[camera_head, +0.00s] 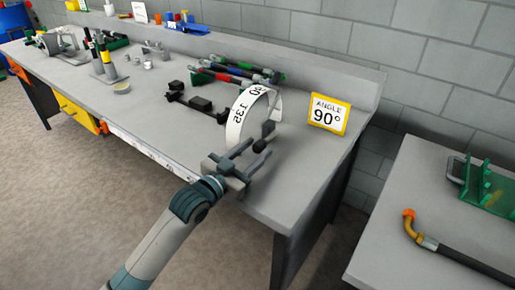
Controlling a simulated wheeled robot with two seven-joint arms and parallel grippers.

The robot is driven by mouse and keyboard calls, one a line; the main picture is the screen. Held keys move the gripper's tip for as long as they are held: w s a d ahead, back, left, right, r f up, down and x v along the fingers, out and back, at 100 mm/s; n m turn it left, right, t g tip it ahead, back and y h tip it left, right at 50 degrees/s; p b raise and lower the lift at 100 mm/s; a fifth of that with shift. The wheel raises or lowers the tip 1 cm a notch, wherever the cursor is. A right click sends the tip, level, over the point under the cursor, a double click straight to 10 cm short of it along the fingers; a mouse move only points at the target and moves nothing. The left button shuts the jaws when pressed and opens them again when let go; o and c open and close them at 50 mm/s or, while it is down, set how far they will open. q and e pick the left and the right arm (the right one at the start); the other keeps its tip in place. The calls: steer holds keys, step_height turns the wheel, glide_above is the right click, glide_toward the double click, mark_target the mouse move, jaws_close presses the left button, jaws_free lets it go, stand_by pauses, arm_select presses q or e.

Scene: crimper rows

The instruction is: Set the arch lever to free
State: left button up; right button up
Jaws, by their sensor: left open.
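A white arch scale (240,117) with black numbers stands on the grey bench, near its right end. A dark knob (259,146), which looks like the end of the arch lever, sits just in front of the arch. My left gripper (258,151) reaches in from below, with its two fingers apart and the knob between or just beyond the fingertips. I cannot tell whether they touch it. The lever's shaft is mostly hidden, and no "free" mark is readable. My right gripper is out of view.
A yellow-framed sign (328,115) reading "ANGLE 90°" stands right of the arch. Dark clamp blocks (200,103) lie left of it, with several coloured-handled tools (235,72) behind. A second table (400,185) at right holds a black hose (465,262) and a green holder (490,188).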

arm_select(q)
steer(key=shift+w+d, duration=0.45)
steer(key=shift+w, duration=0.1)
jaws_close()
